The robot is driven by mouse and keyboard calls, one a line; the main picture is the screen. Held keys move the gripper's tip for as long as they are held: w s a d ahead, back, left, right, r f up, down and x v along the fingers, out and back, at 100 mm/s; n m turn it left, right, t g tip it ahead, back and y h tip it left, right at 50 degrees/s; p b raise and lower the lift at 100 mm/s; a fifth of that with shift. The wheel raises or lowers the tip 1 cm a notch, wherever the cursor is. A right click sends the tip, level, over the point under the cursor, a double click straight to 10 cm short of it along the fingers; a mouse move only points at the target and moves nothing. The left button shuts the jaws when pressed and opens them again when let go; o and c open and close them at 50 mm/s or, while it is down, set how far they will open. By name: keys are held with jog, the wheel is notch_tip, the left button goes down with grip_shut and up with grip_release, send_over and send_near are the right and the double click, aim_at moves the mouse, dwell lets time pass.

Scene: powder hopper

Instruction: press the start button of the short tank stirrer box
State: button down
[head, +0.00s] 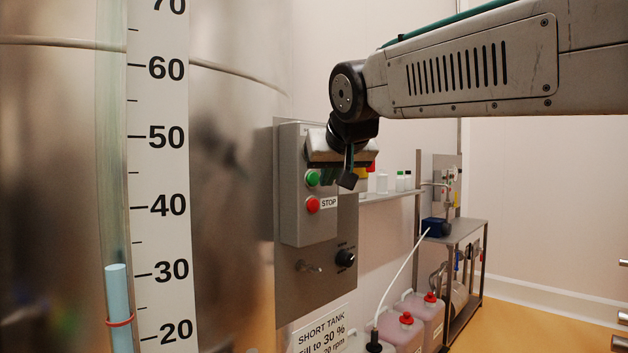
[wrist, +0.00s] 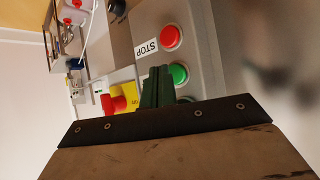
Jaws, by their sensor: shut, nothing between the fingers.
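The stirrer box (head: 298,225) is a grey box on the steel panel beside the tank. Its green button (head: 313,177) sits above a red button (head: 312,204) labelled STOP. In the wrist view the green button (wrist: 178,74) shows beside my fingers, partly hidden by my gripper, and the red button (wrist: 170,37) is clear. My gripper (head: 348,180) is shut and empty, in front of the box, and in the head view it appears just right of the green button. Its closed fingers also show in the wrist view (wrist: 157,87). I cannot tell whether they touch anything.
A red knob on a yellow plate (wrist: 122,99) is close beside my fingers. A black knob (head: 345,258) and a metal valve handle (head: 308,267) are lower on the panel. A shelf with bottles (head: 390,194), canisters (head: 405,325) and a steel cart (head: 462,232) stand to the right.

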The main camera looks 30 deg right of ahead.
jog(key=shift+w, duration=0.15)
jog(key=shift+w+a, duration=0.15)
jog(key=shift+w, duration=0.1)
jog(key=shift+w+a, duration=0.1)
jog(key=shift+w, duration=0.25)
dwell(0.7)
jog(key=shift+s, duration=0.1)
jog(key=shift+s+d, duration=0.25)
jog(key=shift+s, duration=0.4)
jog(key=s, duration=0.1)
jog(key=s+d, duration=0.1)
jog(key=s, duration=0.2)
jog(key=shift+s+d, duration=0.35)
dwell(0.8)
